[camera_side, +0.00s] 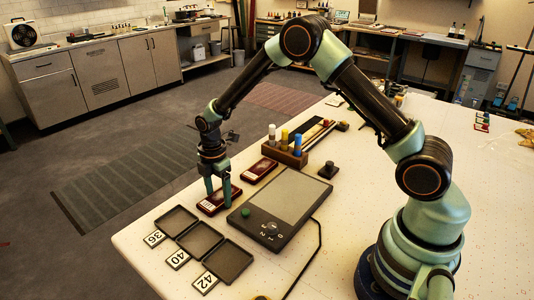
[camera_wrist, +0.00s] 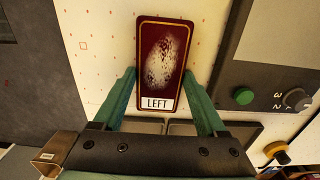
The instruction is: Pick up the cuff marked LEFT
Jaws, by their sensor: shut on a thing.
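The cuff marked LEFT (camera_wrist: 162,65) is a dark red plate with a gold border, a speckled pale patch and a white LEFT label at its near end. It lies between the two green fingers of my gripper (camera_wrist: 160,80), which is shut on its sides. In the side view the cuff (camera_side: 208,207) is at or very close to the white table top, under my gripper (camera_side: 218,197). A second dark red plate (camera_side: 259,170) with a pale label lies further back; its marking is too small to read.
A grey tablet-like panel (camera_side: 285,200) with a green button and a dial lies right of the cuff. Black trays (camera_side: 176,220) with tags 36, 40 and 42 stand in front. A wooden block (camera_side: 286,157) with coloured bottles and a dark stamp-like knob (camera_side: 328,170) are behind.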

